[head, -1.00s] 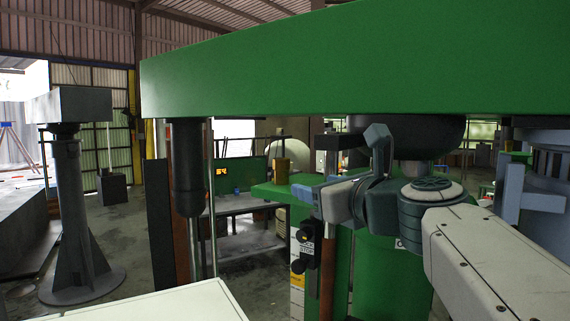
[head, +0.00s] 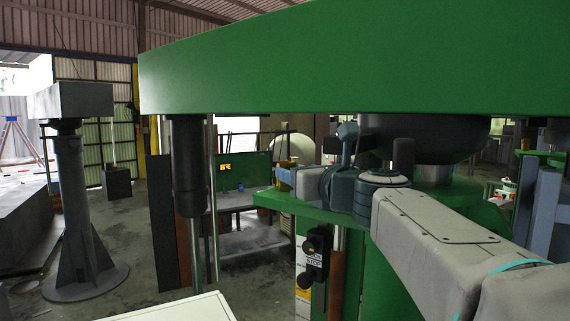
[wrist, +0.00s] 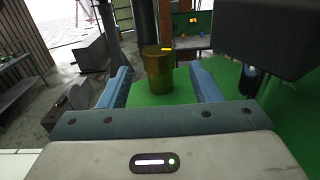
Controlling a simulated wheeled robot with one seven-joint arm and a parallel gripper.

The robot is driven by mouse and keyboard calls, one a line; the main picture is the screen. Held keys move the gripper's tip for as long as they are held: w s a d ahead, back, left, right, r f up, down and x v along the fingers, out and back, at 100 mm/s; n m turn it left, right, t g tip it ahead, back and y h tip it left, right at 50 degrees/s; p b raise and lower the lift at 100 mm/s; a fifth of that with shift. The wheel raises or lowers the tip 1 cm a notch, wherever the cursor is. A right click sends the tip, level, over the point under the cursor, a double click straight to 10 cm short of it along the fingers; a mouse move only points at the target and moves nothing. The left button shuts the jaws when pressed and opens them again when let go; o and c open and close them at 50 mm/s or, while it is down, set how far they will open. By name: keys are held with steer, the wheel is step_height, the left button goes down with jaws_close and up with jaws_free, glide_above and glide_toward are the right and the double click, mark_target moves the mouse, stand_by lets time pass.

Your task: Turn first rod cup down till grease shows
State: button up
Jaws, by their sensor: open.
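A brass-yellow cylindrical cup (wrist: 158,72) stands upright on a green surface in the wrist view, straight ahead of my gripper (wrist: 161,78). The blue fingers are open, one on each side of the cup's line. From this view I cannot tell whether the cup is between the fingertips or just beyond them. In the head view the cup (head: 288,163) shows at the end of the green arm plate, with my gripper (head: 284,177) close beside it. No grease is visible on the cup.
A large green beam (head: 350,65) crosses above my arm. A dark vertical cylinder (head: 187,165) hangs at its left end. A black control box (head: 314,255) is below my gripper. A bench with a lit display (head: 225,167) stands behind. A dark block (wrist: 268,40) fills the wrist view's upper right.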

mark_target(286, 167)
steer(key=shift+p+x, duration=0.45)
steer(key=shift+x, duration=2.6)
steer(key=shift+a, duration=0.1)
steer(key=c, duration=1)
